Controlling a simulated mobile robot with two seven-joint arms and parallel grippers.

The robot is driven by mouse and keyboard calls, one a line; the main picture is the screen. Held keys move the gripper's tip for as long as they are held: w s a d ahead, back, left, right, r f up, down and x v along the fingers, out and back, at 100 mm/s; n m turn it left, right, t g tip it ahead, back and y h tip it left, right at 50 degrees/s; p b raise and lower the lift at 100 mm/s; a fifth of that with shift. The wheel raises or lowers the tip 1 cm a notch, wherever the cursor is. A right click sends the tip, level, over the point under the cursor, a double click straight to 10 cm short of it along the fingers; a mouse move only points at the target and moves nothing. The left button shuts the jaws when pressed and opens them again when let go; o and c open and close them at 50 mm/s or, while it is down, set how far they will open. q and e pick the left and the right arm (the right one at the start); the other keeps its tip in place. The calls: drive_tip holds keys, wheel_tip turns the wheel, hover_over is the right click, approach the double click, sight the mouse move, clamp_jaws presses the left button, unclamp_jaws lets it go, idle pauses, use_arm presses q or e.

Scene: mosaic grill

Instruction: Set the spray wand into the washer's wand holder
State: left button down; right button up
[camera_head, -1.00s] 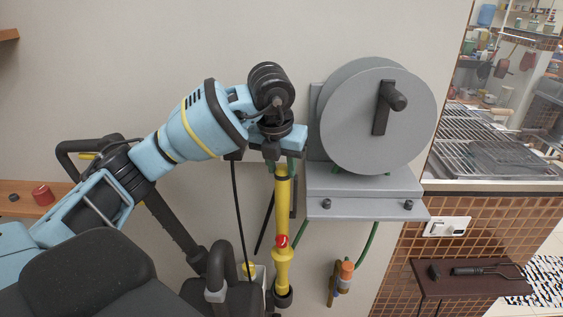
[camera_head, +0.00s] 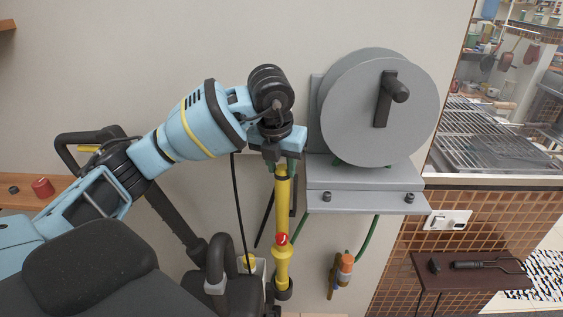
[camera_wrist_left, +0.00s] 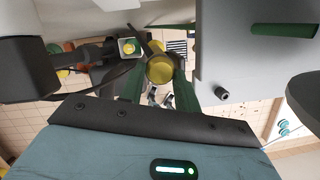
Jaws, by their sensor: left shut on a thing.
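The spray wand (camera_head: 283,200) is yellow with a red button and a dark lower end. It hangs close to upright below my left gripper (camera_head: 278,158), which is shut on its upper part. In the left wrist view I see the wand (camera_wrist_left: 159,68) nearly end-on between my green fingers (camera_wrist_left: 160,85). A black machine (camera_head: 230,297), apparently the washer, stands at the lower middle, left of the wand's lower end. A pale box-like part (camera_head: 258,268) with a yellow piece is beside the wand. I cannot tell clearly which part is the wand holder. My right gripper is out of view.
A grey hose reel (camera_head: 350,115) on a wall shelf (camera_head: 365,202) stands close to the right of my gripper. A grill (camera_head: 480,140) and a brown side shelf (camera_head: 440,285) are at the right.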

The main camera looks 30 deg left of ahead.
use_arm(q)
drive_tip(key=b, duration=0.1)
hover_over(281, 207)
drive_tip(key=shift+s+x, duration=0.2)
drive_tip(key=shift+x, duration=1.3)
drive_tip(key=shift+s+x, duration=0.2)
drive_tip(key=shift+x, duration=1.3)
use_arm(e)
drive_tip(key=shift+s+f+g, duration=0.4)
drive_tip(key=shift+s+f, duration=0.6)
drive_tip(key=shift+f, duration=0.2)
use_arm(q)
drive_tip(key=shift+a+f+b, duration=0.1)
drive_tip(key=shift+f+b, duration=1.05)
drive_tip(key=shift+f, duration=2.2)
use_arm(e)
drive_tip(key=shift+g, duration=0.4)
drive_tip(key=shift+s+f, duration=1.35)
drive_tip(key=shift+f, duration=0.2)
use_arm(q)
drive_tip(key=c, duration=0.9)
unclamp_jaws()
drive_tip(key=shift+c, duration=0.2)
